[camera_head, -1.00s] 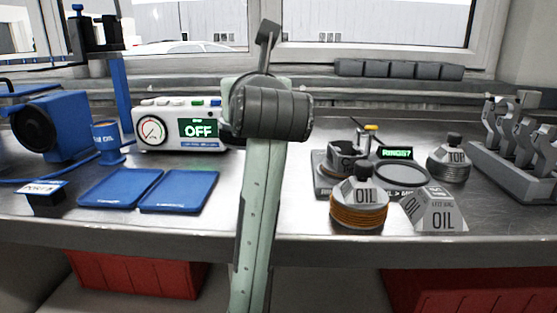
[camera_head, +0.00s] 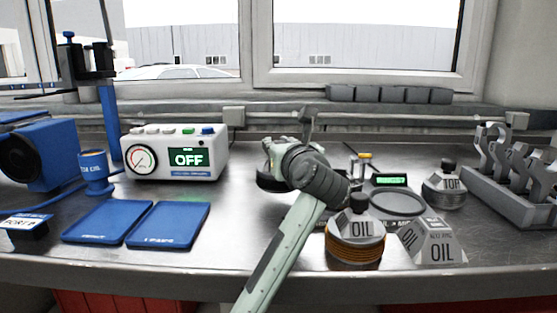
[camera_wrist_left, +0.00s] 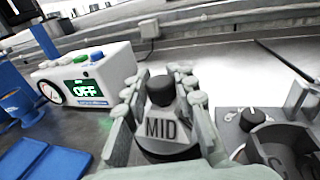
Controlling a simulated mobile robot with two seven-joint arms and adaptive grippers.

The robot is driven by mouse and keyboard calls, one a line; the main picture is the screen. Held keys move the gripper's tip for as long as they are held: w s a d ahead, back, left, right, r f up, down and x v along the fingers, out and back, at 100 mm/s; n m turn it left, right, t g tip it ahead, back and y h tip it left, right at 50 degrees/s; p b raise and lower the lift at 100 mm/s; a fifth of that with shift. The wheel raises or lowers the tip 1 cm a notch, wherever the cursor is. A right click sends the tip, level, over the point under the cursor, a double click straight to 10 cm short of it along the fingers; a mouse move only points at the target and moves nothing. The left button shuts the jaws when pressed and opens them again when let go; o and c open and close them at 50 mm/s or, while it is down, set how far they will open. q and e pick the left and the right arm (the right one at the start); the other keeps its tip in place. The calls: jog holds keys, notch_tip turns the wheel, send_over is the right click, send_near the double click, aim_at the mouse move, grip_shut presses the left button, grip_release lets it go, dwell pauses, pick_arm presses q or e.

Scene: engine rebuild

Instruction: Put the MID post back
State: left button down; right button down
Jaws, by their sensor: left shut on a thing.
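In the head view my left gripper (camera_head: 282,152) is over the middle of the bench, right of the OFF gauge box, and mostly hides the post. I cannot tell whether the post's base touches the bench. My right gripper is not in view.
The TOP post (camera_head: 444,187) and OIL post (camera_head: 360,248) stand to the right, with a ring gauge (camera_head: 398,203) between them. A grey OIL block (camera_head: 432,243) is at the front right. The OFF gauge box (camera_head: 175,155) and blue trays (camera_head: 105,221) are left. A rod rack (camera_head: 510,195) is far right.

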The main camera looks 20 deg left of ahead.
aim_at(265, 180)
pick_arm(q)
notch_tip(265, 180, down, 3)
jog(key=shift+r, duration=0.15)
jog(key=shift+f, duration=0.35)
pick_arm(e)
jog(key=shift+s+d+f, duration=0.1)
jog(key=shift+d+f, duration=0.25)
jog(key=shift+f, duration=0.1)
pick_arm(q)
jog(key=shift+f, duration=0.1)
jog(key=c, duration=1.4)
grip_release()
jog(key=shift+f, duration=0.1)
jog(key=shift+o, duration=0.7)
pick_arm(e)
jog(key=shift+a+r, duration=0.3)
